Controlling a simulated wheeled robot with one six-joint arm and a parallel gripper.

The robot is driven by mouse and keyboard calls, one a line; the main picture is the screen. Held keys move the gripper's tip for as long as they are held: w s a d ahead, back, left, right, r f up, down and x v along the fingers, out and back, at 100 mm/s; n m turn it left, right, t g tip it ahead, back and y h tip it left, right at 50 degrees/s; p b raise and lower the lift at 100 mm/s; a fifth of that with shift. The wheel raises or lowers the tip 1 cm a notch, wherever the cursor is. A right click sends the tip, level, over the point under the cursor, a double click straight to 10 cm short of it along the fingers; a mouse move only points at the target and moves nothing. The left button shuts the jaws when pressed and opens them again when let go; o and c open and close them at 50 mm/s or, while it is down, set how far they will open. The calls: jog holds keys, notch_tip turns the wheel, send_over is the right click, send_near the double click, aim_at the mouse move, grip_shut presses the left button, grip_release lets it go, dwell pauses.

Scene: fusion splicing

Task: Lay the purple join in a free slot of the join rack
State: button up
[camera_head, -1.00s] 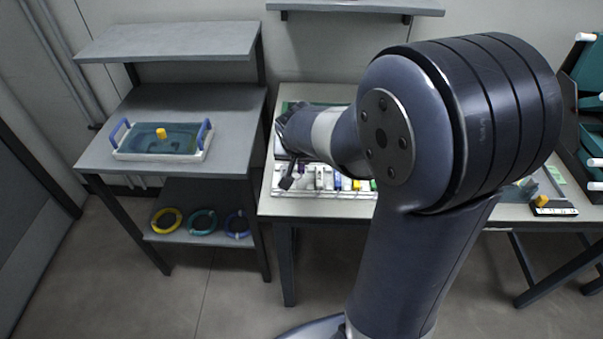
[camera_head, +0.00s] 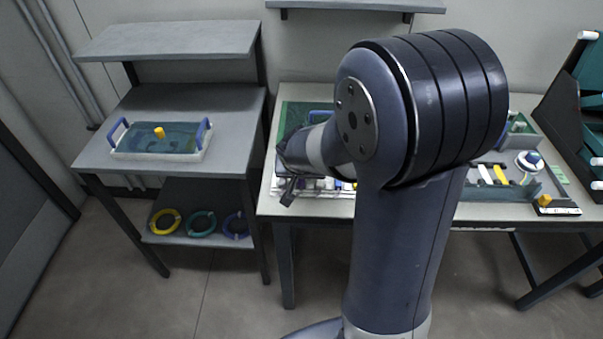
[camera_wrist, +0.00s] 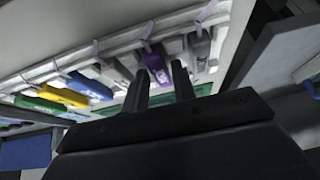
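The join rack (camera_wrist: 120,40) is a pale strip with several coloured joins in a row across the wrist view. It also shows in the head view as a pale row (camera_head: 320,193), partly hidden by my arm. The purple join (camera_wrist: 155,65) lies in this row, just beyond my fingertips. My gripper (camera_wrist: 161,75) has its two dark fingers apart, with the purple join seen between their tips. A small gap shows beside it, and contact is not visible. In the head view my gripper (camera_head: 288,194) is at the left end of the row.
Yellow (camera_wrist: 40,104), blue (camera_wrist: 90,86) and grey (camera_wrist: 200,50) joins lie along the rack. A side table holds a tray (camera_head: 160,155), with coloured rings (camera_head: 202,222) on its lower shelf. More fixtures (camera_head: 500,175) stand at the right of the bench.

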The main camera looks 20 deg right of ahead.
jog(key=shift+o, duration=1)
jog(key=shift+r, duration=0.1)
jog(key=shift+r, duration=0.2)
jog(key=p+v, duration=0.1)
jog(key=v, duration=1)
jog(key=shift+s+r, duration=0.25)
jog(key=shift+r, duration=0.05)
jog(key=shift+f, duration=0.1)
jog(key=b+x, duration=0.1)
jog(key=x, duration=1.1)
jog(key=shift+f, duration=0.2)
jog(key=shift+r, duration=0.25)
